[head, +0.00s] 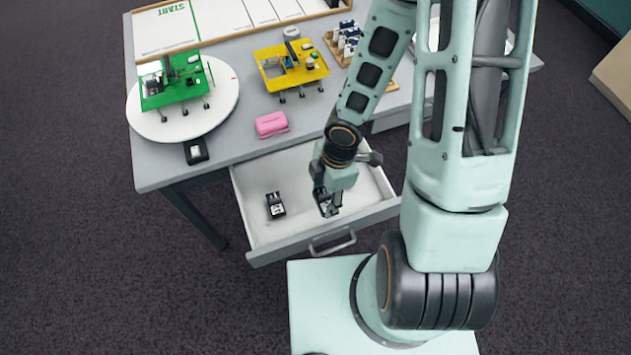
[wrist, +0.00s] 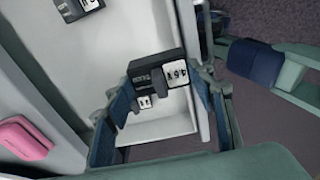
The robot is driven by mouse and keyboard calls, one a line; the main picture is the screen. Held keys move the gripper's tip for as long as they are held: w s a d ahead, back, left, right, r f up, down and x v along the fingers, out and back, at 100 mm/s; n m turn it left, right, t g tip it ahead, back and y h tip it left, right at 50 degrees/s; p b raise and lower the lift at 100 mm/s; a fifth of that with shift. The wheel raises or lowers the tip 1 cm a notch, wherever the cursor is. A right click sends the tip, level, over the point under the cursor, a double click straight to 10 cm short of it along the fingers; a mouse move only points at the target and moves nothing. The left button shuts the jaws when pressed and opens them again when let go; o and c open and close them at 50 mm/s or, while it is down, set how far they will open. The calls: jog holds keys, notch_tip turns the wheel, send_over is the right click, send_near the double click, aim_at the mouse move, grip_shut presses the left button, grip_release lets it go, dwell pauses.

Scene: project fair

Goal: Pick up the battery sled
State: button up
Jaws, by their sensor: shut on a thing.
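The battery sled, a black block with a white label that reads "4.5 V" (wrist: 143,72), is between the fingers of my gripper (wrist: 163,95) in the wrist view. My gripper (head: 329,203) points down into the open drawer (head: 262,240) in the head view and is shut on the sled. The fingers hide part of the sled there. I cannot tell whether it touches the drawer floor.
A similar black block with a white label (head: 275,205) lies to the left in the drawer. On the table are a pink block (head: 272,124), a small black device (head: 196,150), a yellow cart (head: 290,66) and a green cart (head: 176,84) on a white turntable (head: 146,126).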

jog(key=shift+s+d+r+p, duration=0.1)
jog(key=shift+s+r+p, duration=0.2)
jog(key=shift+s+p, duration=0.5)
jog(key=shift+s+d+r+p, duration=0.25)
jog(key=shift+s+r+p, duration=0.15)
jog(key=shift+p, duration=0.65)
jog(key=s+p, duration=0.1)
jog(key=p, duration=0.2)
jog(key=s+p, duration=0.1)
jog(key=p, duration=0.2)
jog(key=shift+d+r, duration=0.1)
jog(key=shift+r, duration=0.25)
jog(key=shift+d+p, duration=0.2)
jog(key=shift+p, duration=0.15)
jog(key=shift+w+d, duration=0.1)
